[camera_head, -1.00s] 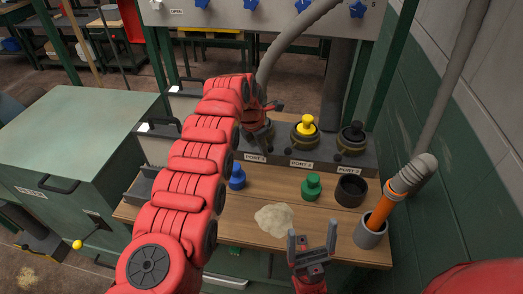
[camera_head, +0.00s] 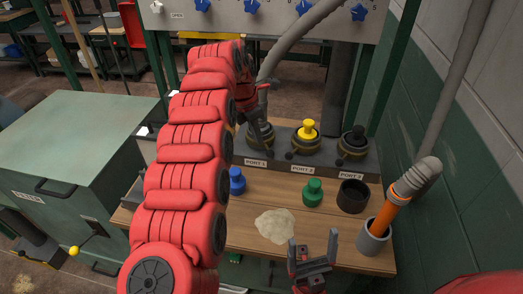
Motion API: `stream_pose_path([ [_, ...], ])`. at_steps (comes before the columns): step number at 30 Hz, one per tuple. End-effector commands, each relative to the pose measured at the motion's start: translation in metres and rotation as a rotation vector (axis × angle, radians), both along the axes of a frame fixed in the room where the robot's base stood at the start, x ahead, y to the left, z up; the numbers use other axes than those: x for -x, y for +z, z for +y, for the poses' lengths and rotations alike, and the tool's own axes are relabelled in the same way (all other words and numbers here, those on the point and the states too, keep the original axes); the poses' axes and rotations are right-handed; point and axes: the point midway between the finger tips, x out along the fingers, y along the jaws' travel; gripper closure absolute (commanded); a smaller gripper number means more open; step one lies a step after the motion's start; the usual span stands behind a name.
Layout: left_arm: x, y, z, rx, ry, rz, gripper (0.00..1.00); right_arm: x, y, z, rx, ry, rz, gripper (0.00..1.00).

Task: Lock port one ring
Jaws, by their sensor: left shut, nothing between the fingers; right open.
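Port 1 (camera_head: 262,139) is at the left end of a grey port block, behind its "PORT 1" label. Its ring is partly hidden by my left gripper (camera_head: 261,98), which is shut and empty just above the port. I cannot tell whether it touches the ring. My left arm crosses the view from the bottom and hides what lies left of port 1. My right gripper (camera_head: 314,252) is open and empty at the front edge of the table, its fingers pointing up.
Port 2 (camera_head: 306,138) has a yellow plug, port 3 (camera_head: 353,144) a black one. On the wooden table are a blue plug (camera_head: 236,181), a green plug (camera_head: 313,193), a black cup (camera_head: 352,195), a beige powder pile (camera_head: 275,226) and a grey holder (camera_head: 374,238) with an orange-grey hose tool (camera_head: 402,196).

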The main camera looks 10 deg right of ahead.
Motion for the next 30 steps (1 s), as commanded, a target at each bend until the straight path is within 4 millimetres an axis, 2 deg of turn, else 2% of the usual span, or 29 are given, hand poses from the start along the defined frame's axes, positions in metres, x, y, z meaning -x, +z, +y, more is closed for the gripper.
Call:
stream_pose_path([
  [1, -0.001, 0.013, 0.004, 0.002, 0.002, -0.006, 1.0, 0.0, -0.002, 0.0, 0.0, 0.0, 0.0, 0.11],
  [6, 0.002, 0.052, 0.013, 0.002, 0.004, -0.006, 1.0, 0.0, 0.003, 0.0, 0.0, 0.0, 0.0, 0.11],
  [12, 0.006, 0.079, 0.019, 0.001, 0.003, -0.003, 1.0, 0.0, 0.01, 0.0, 0.0, 0.0, 0.0, 0.11],
  [17, 0.008, 0.085, 0.02, -0.001, 0.001, 0.0, 1.0, 0.0, 0.011, 0.0, 0.0, 0.0, 0.0, 0.11],
  [30, 0.008, 0.085, 0.02, 0.0, 0.0, -0.001, 1.0, 0.0, 0.011, 0.0, 0.0, 0.0, 0.0, 0.11],
])
